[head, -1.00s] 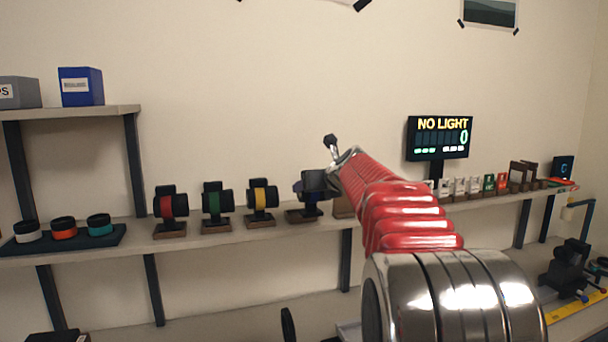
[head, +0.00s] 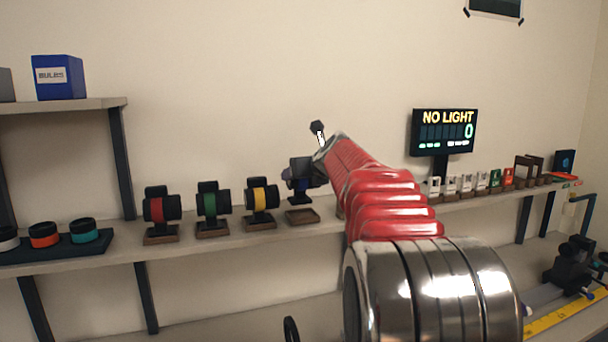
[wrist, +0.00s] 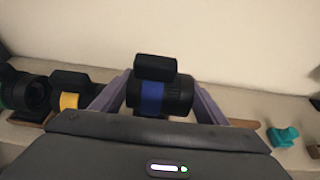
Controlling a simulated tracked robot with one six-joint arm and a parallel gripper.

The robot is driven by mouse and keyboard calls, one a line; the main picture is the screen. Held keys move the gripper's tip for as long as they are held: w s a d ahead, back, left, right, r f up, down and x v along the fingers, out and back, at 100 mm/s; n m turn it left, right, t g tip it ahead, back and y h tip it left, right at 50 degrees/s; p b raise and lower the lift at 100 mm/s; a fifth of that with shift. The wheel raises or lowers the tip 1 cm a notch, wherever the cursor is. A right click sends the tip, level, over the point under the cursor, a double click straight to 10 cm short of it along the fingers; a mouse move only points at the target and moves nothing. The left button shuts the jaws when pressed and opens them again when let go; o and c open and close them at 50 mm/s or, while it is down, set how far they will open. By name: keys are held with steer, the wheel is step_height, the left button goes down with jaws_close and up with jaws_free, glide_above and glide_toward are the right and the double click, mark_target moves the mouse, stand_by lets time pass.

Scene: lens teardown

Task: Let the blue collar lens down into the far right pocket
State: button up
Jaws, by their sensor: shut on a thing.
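The blue collar lens is a black barrel with a blue band (wrist: 152,97) and a black block on top. In the wrist view it sits between the two purple-grey fingers of my gripper (wrist: 155,98), which is shut on it. In the head view the lens (head: 300,188) is partly hidden by my gripper (head: 303,174) and red arm. It hangs above an empty brown wooden stand (head: 302,216), with a gap between them. I cannot make out the far right pocket in these frames.
Lenses with red (head: 160,208), green (head: 210,203) and yellow (head: 259,196) collars stand left on the shelf. A dark tray (head: 62,248) holds ring-shaped parts further left. Right stand a "NO LIGHT" display (head: 443,131) and a row of small parts. A teal piece (wrist: 283,137) lies right in the wrist view.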

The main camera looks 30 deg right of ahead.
mark_target(306, 188)
steer(key=shift+s+d, duration=0.25)
steer(key=shift+f, duration=0.8)
steer(key=shift+f, duration=1.3)
stand_by(2.5)
steer(key=o, duration=1.6)
steer(key=shift+s, duration=0.1)
steer(key=shift+f, duration=0.15)
steer(key=v, duration=1.3)
steer(key=shift+s+a, duration=0.15)
steer(key=shift+s, duration=0.2)
